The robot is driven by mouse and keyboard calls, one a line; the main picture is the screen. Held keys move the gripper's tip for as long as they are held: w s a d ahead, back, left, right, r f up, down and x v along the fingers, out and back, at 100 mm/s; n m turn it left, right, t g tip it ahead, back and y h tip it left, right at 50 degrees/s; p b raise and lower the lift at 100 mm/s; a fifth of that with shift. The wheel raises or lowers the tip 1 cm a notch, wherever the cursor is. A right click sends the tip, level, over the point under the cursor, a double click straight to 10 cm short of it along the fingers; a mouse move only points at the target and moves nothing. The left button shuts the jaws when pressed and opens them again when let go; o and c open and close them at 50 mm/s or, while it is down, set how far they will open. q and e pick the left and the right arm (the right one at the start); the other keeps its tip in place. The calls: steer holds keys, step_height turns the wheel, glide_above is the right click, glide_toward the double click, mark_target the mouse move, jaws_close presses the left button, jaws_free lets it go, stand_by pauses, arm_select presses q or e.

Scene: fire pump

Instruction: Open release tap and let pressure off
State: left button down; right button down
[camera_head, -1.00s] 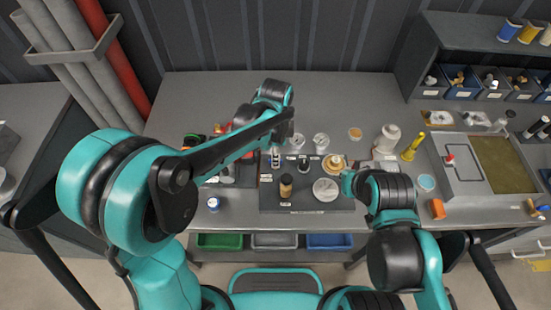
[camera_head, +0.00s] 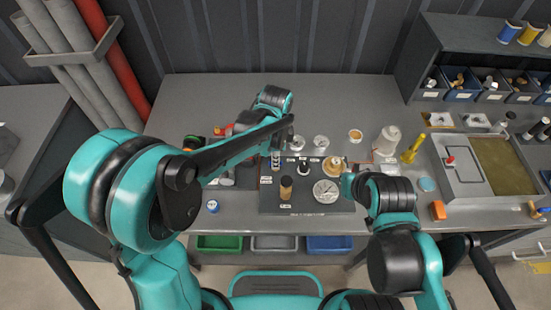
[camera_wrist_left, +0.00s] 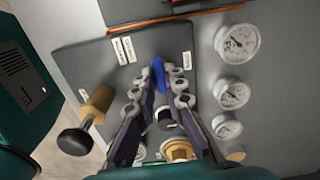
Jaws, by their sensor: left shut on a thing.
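A small blue handle (camera_wrist_left: 158,76), which looks like the release tap, stands at the dark panel. My left gripper (camera_wrist_left: 167,82) is shut on it, with one finger on each side. In the head view my left gripper (camera_head: 276,160) is over the left part of the dark panel (camera_head: 313,208), and the blue handle cannot be made out. A black knob (camera_wrist_left: 167,122) and a brass fitting (camera_wrist_left: 178,150) show between the fingers. My right arm's end (camera_head: 347,185) is at the panel's right side; its fingers cannot be made out.
A black knob on a wooden-coloured stem (camera_wrist_left: 85,122) stands left of the fingers. A large gauge (camera_wrist_left: 237,43) and smaller ones are to the right. In the head view a round dial (camera_head: 326,190) lies on the panel. A yellow tool (camera_head: 413,148) stands to the right.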

arm_select(q)
steer(key=n, duration=0.8)
steer(key=shift+n, duration=0.4)
steer(key=n, duration=0.8)
steer(key=shift+n, duration=0.3)
steer(key=c, duration=1.6)
jaws_free()
